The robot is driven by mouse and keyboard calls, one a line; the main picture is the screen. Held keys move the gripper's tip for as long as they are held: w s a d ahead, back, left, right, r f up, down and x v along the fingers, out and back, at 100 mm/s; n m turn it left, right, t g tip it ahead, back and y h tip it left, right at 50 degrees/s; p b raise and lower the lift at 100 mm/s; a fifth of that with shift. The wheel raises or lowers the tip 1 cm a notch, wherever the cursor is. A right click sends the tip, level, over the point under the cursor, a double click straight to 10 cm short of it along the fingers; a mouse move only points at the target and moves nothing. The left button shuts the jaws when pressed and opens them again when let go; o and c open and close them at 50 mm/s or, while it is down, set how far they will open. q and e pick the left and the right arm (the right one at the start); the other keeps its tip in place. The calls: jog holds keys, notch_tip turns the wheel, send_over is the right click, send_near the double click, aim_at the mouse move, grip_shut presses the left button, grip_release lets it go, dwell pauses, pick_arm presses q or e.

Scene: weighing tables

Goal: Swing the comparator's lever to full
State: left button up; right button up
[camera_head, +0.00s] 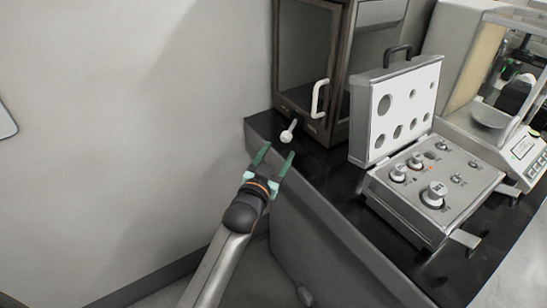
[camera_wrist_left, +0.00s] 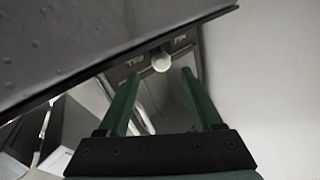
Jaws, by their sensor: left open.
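The comparator (camera_head: 308,60) is a dark cabinet with a glass door at the back of the black table. Its lever (camera_head: 290,130) sticks out low at the front left and ends in a white round knob. In the left wrist view the knob (camera_wrist_left: 161,63) shows between two small labels on a dark panel, too blurred to read surely. My left gripper (camera_head: 280,150) is open and empty, its green fingers pointing at the lever. In the left wrist view the knob appears between the fingertips (camera_wrist_left: 158,72), apparently just beyond them. My right gripper is out of view.
A white door handle (camera_head: 319,98) is right of the lever. An open case of weights (camera_head: 413,210) stands on the black table (camera_head: 340,190). A balance (camera_head: 490,135) is at far right. The grey wall and open floor lie left of the table.

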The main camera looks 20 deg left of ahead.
pick_arm(q)
jog(key=shift+s, duration=1.3)
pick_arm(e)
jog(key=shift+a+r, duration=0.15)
pick_arm(q)
jog(key=s+d+f+g+h, duration=0.2)
jog(key=s+d+f+g, duration=0.25)
jog(key=s+f, duration=0.75)
jog(key=s+d+f+g+h, duration=0.25)
jog(key=s+f+g, duration=0.25)
jog(key=s+f, duration=0.75)
jog(key=s+a+r+p, duration=0.1)
jog(key=s+r+p, duration=0.1)
jog(key=r+p, duration=0.5)
jog(key=s+a+r+y+p, duration=0.1)
jog(key=r+p, duration=0.6)
jog(key=p, duration=0.1)
jog(key=shift+s+r+t+p, duration=0.25)
jog(key=shift+s+t+p, duration=0.15)
jog(key=shift+t, duration=0.05)
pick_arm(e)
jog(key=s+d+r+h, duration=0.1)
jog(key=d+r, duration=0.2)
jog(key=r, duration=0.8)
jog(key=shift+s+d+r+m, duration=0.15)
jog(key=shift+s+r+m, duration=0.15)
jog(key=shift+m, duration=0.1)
pick_arm(q)
jog(key=shift+y, duration=0.25)
